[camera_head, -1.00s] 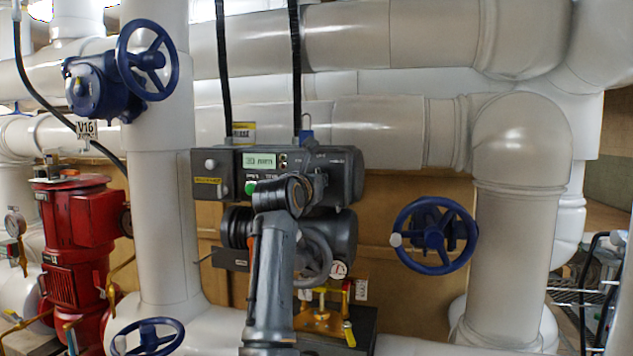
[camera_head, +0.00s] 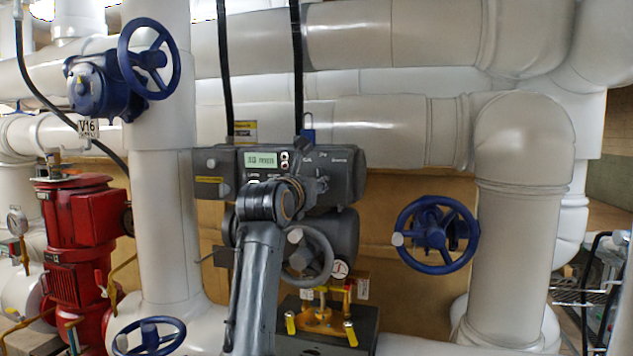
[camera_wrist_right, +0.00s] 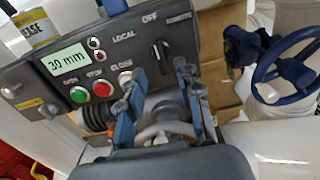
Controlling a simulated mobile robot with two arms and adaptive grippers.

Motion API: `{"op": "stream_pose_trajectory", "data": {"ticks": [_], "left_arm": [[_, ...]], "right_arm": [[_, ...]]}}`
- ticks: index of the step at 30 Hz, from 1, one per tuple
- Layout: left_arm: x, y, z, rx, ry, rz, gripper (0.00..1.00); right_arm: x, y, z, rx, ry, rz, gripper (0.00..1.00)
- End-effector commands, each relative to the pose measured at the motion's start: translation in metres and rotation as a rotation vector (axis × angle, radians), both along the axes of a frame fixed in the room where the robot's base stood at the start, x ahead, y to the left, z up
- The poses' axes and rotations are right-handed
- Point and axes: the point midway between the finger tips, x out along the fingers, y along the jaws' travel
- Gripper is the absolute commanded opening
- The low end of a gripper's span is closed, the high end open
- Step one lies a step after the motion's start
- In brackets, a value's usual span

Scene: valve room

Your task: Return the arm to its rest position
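My right arm (camera_head: 257,280) rises from the bottom middle of the head view, in front of a dark grey valve actuator (camera_head: 345,180). Its wrist hides part of the actuator's control panel. In the right wrist view my right gripper (camera_wrist_right: 159,80) has its two fingers apart with nothing between them. It points at the lower part of the panel, beside the black selector knob (camera_wrist_right: 160,55). The display (camera_wrist_right: 68,60) reads 30 mm. The green button (camera_wrist_right: 79,95) and red button (camera_wrist_right: 103,89) are clear of the fingers. My left gripper is in no view.
A grey handwheel (camera_head: 308,255) is close to the right of my arm. Blue handwheels stand at right (camera_head: 436,235), upper left (camera_head: 148,60) and lower left (camera_head: 148,337). A red motor (camera_head: 75,235) is at left. Thick white pipes (camera_head: 165,220) surround the actuator.

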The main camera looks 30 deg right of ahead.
Motion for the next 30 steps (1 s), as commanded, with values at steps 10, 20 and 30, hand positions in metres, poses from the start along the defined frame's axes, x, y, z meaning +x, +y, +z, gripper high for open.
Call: {"op": "stream_pose_trajectory", "data": {"ticks": [10,20,30], "left_arm": [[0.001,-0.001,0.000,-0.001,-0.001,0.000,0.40],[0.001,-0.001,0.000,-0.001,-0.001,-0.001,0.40],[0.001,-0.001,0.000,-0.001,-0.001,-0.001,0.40]], "right_arm": [[-0.015,0.017,-0.001,-0.001,0.002,-0.001,0.34],[-0.014,0.017,0.000,-0.001,0.001,-0.001,0.34],[-0.048,-0.009,-0.012,-0.410,0.035,-0.195,0.34]]}}
